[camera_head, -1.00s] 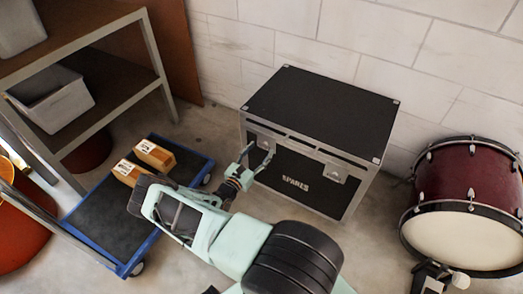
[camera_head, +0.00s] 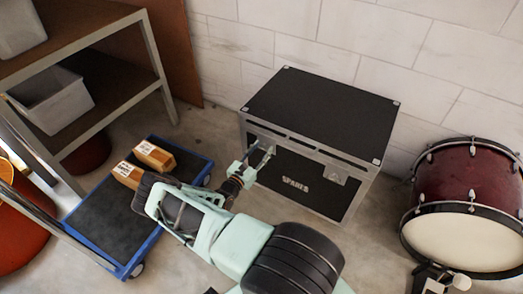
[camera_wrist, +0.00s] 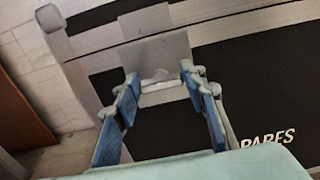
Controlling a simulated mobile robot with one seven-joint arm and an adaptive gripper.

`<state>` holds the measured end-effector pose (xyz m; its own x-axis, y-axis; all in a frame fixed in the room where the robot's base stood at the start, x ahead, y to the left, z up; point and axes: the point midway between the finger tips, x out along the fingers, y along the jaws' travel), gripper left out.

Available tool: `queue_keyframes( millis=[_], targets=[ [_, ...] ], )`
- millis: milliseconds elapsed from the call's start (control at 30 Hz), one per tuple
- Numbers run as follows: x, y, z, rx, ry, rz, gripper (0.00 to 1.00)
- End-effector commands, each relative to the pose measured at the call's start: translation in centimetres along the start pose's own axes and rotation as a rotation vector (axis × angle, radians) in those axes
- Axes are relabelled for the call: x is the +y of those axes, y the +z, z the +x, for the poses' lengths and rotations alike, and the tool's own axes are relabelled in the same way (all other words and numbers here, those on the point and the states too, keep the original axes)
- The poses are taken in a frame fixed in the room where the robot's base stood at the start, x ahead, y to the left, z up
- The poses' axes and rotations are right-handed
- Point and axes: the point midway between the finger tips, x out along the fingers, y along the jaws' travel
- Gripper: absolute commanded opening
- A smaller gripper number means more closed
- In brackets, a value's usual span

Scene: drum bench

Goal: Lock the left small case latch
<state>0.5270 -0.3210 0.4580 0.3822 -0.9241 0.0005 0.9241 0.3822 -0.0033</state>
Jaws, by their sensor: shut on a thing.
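The black case (camera_head: 318,112) with silver edges and the word SPARES stands on the floor against the wall, lid down. Its left small latch is partly hidden by my gripper (camera_head: 260,155) in the head view. In the wrist view the latch plate (camera_wrist: 150,52) spans the lid seam, with a pale latch piece (camera_wrist: 160,85) below it. My gripper (camera_wrist: 160,80) has its blue-padded fingers either side of this piece, tips closed on it. The right latch (camera_head: 335,176) shows on the case front. Whether the left latch is locked cannot be told.
A red bass drum (camera_head: 466,208) stands at the right. A blue-edged dolly (camera_head: 125,262) with two cardboard boxes (camera_head: 150,157) is at the left, below a shelf (camera_head: 100,97) with a grey bin (camera_head: 55,103). Clear floor lies between case and drum.

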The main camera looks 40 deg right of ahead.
Motion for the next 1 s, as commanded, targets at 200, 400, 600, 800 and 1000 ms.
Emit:
queue_keyframes(
  millis=[200, 400, 600, 800, 1000],
  targets=[
    [0.04, -0.15, -0.03, 0.000, 0.000, -0.051, 0.15],
    [0.09, -0.26, -0.01, 0.000, 0.000, -0.174, 0.15],
    [0.16, -0.38, -0.05, 0.001, 0.000, -0.352, 0.14],
    [0.24, -0.36, -0.04, 0.000, 0.000, -0.543, 0.14],
    [0.27, -0.46, -0.06, 0.002, 0.000, -0.734, 0.14]
  ],
)
